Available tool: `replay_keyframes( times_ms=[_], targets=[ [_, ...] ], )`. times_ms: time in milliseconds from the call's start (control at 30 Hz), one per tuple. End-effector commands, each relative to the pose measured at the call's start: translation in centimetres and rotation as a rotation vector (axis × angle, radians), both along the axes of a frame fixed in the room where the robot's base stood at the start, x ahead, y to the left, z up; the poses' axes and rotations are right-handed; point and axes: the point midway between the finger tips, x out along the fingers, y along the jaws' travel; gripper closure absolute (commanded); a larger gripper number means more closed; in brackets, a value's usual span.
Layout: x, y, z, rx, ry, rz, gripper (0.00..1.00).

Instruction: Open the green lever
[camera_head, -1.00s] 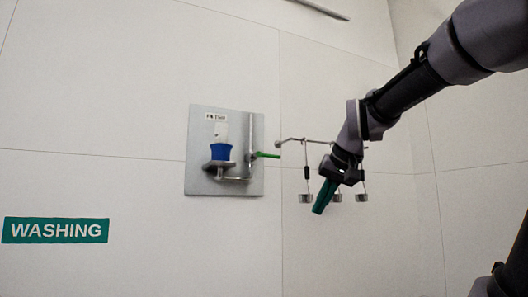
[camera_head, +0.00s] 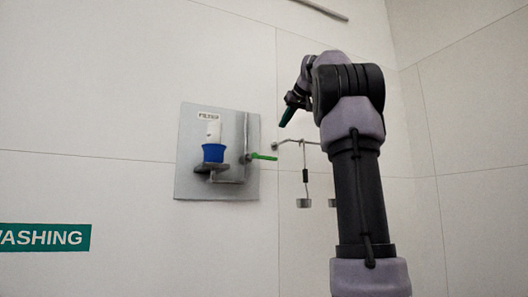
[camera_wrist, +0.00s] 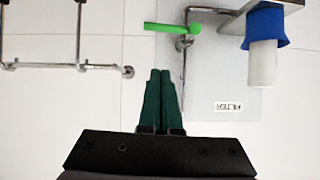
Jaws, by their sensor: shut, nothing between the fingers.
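The green lever (camera_head: 264,157) sticks out to the right from a thin vertical pipe on a grey wall panel (camera_head: 187,180). In the wrist view the green lever (camera_wrist: 172,27) shows near the top middle, level, joined to a metal pipe fitting. My gripper (camera_head: 285,123) is up and to the right of the lever in the head view. In the wrist view its green fingers (camera_wrist: 160,74) are shut together and empty, pointing toward the lever with a gap between. Nothing hides the lever in either view.
A filter with a blue cup (camera_head: 213,153) and white cartridge (camera_head: 214,131) sits on a bracket left of the lever. A metal rail (camera_head: 289,142) with hanging weights (camera_head: 304,203) is to the right, partly hidden by my arm. A washing sign (camera_head: 45,237) is at lower left.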

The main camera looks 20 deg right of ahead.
Motion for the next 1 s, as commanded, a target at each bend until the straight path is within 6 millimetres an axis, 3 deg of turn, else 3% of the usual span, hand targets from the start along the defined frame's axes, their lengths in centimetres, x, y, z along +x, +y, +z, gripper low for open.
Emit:
replay_keyframes(
  times_ms=[467,900,1000],
  targets=[
    [0.8,0.0,-0.4,0.0,0.001,0.001,1.0],
    [8.3,0.5,-4.8,0.0,0.002,0.001,1.0],
    [9.0,0.6,-6.1,0.0,0.002,0.001,1.0]
  ],
)
